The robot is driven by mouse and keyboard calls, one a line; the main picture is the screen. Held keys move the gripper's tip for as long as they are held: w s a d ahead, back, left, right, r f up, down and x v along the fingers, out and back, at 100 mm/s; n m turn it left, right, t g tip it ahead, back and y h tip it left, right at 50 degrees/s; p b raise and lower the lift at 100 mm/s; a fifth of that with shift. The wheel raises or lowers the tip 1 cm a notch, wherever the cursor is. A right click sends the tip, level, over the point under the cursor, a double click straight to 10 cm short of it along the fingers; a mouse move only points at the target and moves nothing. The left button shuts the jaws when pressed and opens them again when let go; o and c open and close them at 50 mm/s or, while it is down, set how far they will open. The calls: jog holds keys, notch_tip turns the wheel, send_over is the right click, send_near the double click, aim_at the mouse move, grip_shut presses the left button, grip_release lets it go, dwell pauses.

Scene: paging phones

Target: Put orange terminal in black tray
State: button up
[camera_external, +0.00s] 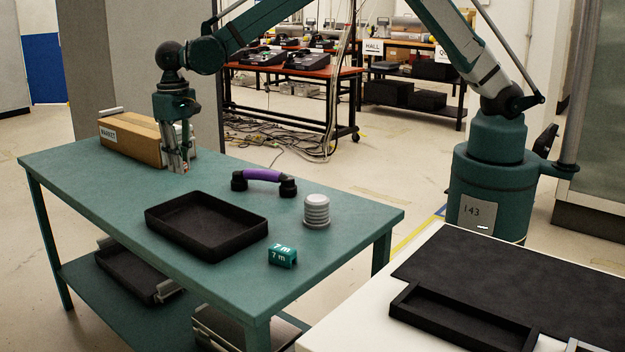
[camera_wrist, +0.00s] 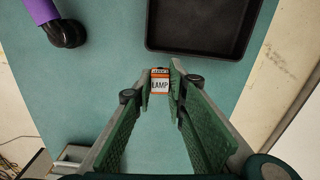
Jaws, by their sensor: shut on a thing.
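The orange terminal (camera_wrist: 160,72) has a white label reading "LAMP" and sits between my fingertips in the wrist view. My gripper (camera_wrist: 161,88) is shut on it, with one green finger on each side. In the external view my gripper (camera_external: 180,165) points down over the far left part of the green table, beside a cardboard box. The terminal is hard to make out there, and I cannot tell whether it touches the table. The black tray (camera_external: 205,228) lies empty on the table, apart from my gripper. It also shows at the top of the wrist view (camera_wrist: 200,22).
The cardboard box (camera_external: 132,140) stands close to my gripper. A purple handle with black ends (camera_external: 264,175), a ribbed grey cylinder (camera_external: 317,211) and a teal "7 m" block (camera_external: 283,256) stand around the tray. Bare table (camera_external: 75,165) lies left of the tray.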

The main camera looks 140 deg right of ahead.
jog(key=m, duration=0.1)
send_over(194, 222)
jog(key=shift+a+r+p, duration=0.15)
jog(key=shift+r+p, duration=0.25)
jog(key=shift+p, duration=0.05)
jog(key=shift+f, duration=0.1)
jog(key=shift+f+b, duration=0.3)
jog(key=shift+f, duration=2.75)
jog(key=shift+f, duration=1.85)
jog(key=shift+f+b, duration=0.15)
jog(key=shift+b, duration=0.2)
jog(key=o, duration=0.8)
